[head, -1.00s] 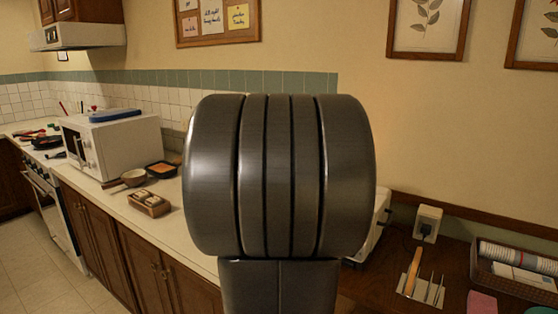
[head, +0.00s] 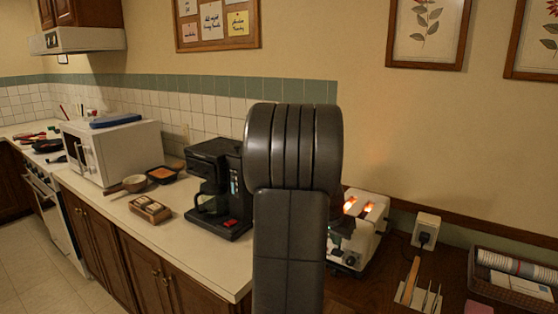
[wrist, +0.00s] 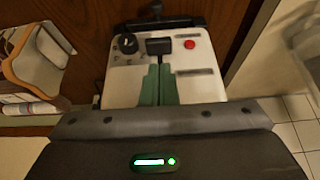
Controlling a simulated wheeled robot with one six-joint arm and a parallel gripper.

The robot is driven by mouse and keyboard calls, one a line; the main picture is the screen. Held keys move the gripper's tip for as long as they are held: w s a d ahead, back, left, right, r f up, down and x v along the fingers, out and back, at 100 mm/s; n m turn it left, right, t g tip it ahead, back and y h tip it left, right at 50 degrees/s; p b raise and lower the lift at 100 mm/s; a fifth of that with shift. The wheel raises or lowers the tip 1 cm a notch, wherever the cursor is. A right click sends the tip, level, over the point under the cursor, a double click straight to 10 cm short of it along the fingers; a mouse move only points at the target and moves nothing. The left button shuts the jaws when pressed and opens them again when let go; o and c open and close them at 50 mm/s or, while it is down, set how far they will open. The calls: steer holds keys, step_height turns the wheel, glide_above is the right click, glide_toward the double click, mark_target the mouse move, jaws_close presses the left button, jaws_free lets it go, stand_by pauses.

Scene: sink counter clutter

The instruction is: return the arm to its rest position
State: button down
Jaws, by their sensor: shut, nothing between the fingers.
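My arm rises in the middle of the head view and hides part of the counter. My gripper (wrist: 160,70) shows in the wrist view as two green fingers, closed together with nothing between them. They point at the front of the white toaster (wrist: 205,88), which has a dark lever (wrist: 158,47), a black knob (wrist: 127,44) and a red button (wrist: 190,44). I cannot tell whether the fingers touch it. In the head view the toaster (head: 368,245) stands right of my arm, its slots glowing orange.
A black coffee maker (head: 215,185) stands just left of my arm. A white microwave (head: 115,150), a pan (head: 162,174) and a wooden box (head: 150,208) are further left. A wall socket with a plug (head: 425,230), a small rack (head: 418,295) and a basket (head: 510,275) are at right.

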steer(key=w+p+v, duration=0.1)
steer(key=p+v, duration=0.4)
steer(key=v, duration=0.5)
steer(key=shift+d+r, duration=0.35)
steer(key=shift+s, duration=0.1)
